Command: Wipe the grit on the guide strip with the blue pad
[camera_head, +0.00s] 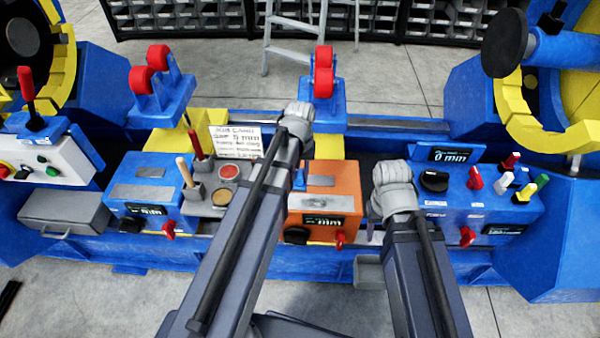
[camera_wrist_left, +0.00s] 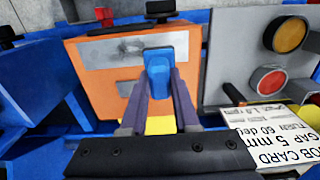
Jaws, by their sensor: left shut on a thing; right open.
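My left gripper (camera_head: 299,180) is shut on the blue pad (camera_head: 299,185). The left wrist view shows the pad (camera_wrist_left: 158,62) upright between the two fingers (camera_wrist_left: 160,90), over the orange box (camera_wrist_left: 95,65). A grey metal strip (camera_wrist_left: 130,48) with dark smudges lies on that box, just beyond the pad; it looks like the guide strip with grit. It also shows in the head view (camera_head: 328,203) on the orange box (camera_head: 345,180). I cannot tell whether the pad touches it. My right gripper (camera_head: 374,222) is open beside the right blue control box, its fingers mostly hidden.
The blue control box (camera_head: 460,205) with knobs stands right, another blue box (camera_head: 140,195) left. A grey tray (camera_head: 208,208) with round tins and upright handles sits between left and orange boxes, near the job card (camera_head: 236,140). Red rollers (camera_head: 324,72) stand behind.

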